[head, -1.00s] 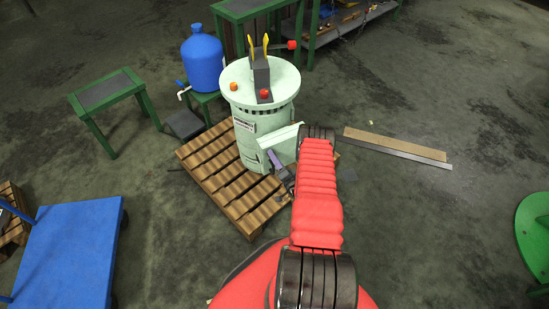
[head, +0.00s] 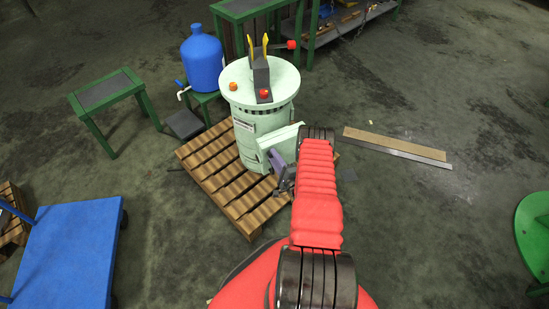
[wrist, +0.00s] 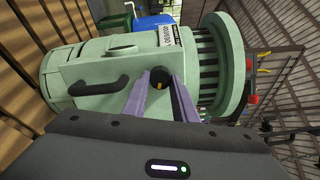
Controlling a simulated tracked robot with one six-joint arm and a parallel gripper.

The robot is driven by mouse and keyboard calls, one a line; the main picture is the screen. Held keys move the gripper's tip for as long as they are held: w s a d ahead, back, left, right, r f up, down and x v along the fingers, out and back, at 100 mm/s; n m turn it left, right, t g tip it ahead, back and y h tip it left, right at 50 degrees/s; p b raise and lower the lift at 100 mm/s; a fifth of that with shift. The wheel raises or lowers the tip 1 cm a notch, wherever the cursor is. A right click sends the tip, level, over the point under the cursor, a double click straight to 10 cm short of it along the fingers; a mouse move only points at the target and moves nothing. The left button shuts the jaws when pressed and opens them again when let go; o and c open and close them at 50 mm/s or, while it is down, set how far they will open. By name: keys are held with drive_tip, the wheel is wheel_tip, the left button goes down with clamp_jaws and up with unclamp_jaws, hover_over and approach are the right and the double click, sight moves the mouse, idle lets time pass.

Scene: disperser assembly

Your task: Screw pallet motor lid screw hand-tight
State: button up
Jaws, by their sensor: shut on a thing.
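The pale green motor (head: 262,125) stands upright on the wooden pallet (head: 222,190); it lies sideways in the wrist view (wrist: 75,80). Its boxy pale green lid (head: 284,140) faces my arm and also fills the middle of the wrist view (wrist: 110,65). A black round-headed lid screw (wrist: 160,77) sits at the lid's edge. My gripper (wrist: 161,86) has its purple fingers closed around the screw head. In the head view my gripper (head: 277,162) is at the lid's front, partly behind my red arm, and the screw is hidden.
A black handle (wrist: 98,85) sticks out of the lid near the fingers. A blue jug (head: 202,62) on a green stand is behind left. A green table (head: 108,95) and blue cart (head: 70,250) are at left. A board (head: 395,145) lies on the right floor.

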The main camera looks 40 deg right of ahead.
drive_tip(key=shift+s+f, duration=0.1)
drive_tip(key=shift+f, duration=0.1)
drive_tip(key=o, duration=1)
drive_tip(key=shift+r, duration=0.1)
drive_tip(key=shift+o, duration=0.2)
drive_tip(key=v, duration=1.3)
drive_tip(key=shift+s, duration=0.35)
drive_tip(key=shift+a, duration=0.1)
